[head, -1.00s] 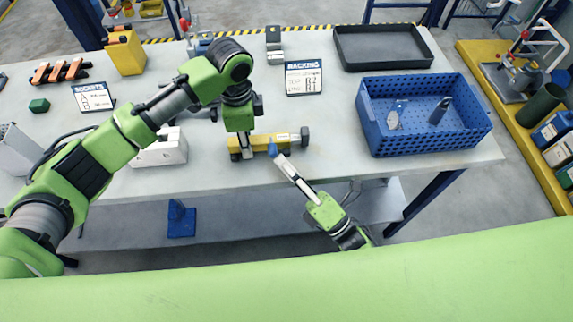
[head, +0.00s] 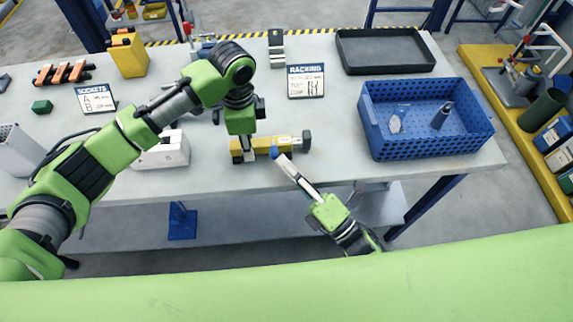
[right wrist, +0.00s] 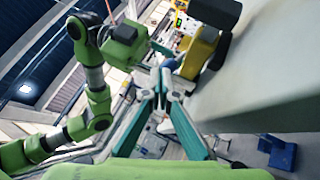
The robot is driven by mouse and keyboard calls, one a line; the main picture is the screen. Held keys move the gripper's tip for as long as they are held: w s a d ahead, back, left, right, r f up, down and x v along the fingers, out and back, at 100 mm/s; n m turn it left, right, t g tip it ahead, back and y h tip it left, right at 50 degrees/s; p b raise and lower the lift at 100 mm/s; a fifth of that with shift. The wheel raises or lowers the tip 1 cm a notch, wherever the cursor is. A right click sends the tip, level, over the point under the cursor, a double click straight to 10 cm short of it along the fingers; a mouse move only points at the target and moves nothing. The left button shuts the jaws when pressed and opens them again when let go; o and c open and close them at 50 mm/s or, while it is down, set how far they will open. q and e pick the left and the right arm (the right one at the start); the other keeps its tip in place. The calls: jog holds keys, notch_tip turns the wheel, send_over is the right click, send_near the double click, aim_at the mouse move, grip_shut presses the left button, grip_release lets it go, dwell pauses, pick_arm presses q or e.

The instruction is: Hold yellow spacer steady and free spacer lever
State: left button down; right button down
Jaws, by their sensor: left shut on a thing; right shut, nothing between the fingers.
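The yellow spacer (head: 272,144) lies lengthwise near the front edge of the table, with a dark knob at its right end. It also shows in the right wrist view (right wrist: 199,54), its dark end toward the camera. My left gripper (head: 243,153) points down and is shut on the spacer's left part. A small blue lever (head: 274,152) sits at the spacer's front side, and its blue also shows in the right wrist view (right wrist: 169,63). My right gripper (right wrist: 163,76) is shut and empty, its tips at the lever. I cannot tell whether they touch it.
A blue perforated crate (head: 425,143) with two small items stands at right, a black tray (head: 385,69) behind it. A racking sign (head: 305,82) stands behind the spacer. A white block (head: 163,150) is left of my left gripper. The table between spacer and crate is clear.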

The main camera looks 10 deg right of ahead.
jog(key=shift+w+r+m+g+h, duration=0.25)
jog(key=shift+r+m+g+h, duration=0.7)
jog(key=shift+r, duration=0.3)
jog(key=w+r+m+g+h, duration=0.2)
jog(key=w+r+m, duration=0.1)
jog(key=w, duration=0.1)
jog(key=shift+r+g, duration=0.25)
jog(key=shift+r, duration=0.15)
jog(key=shift+s, duration=0.15)
jog(key=v, duration=1.1)
jog(key=shift+s+d+r, duration=0.2)
jog(key=shift+s+d, duration=0.05)
jog(key=shift+s, duration=0.05)
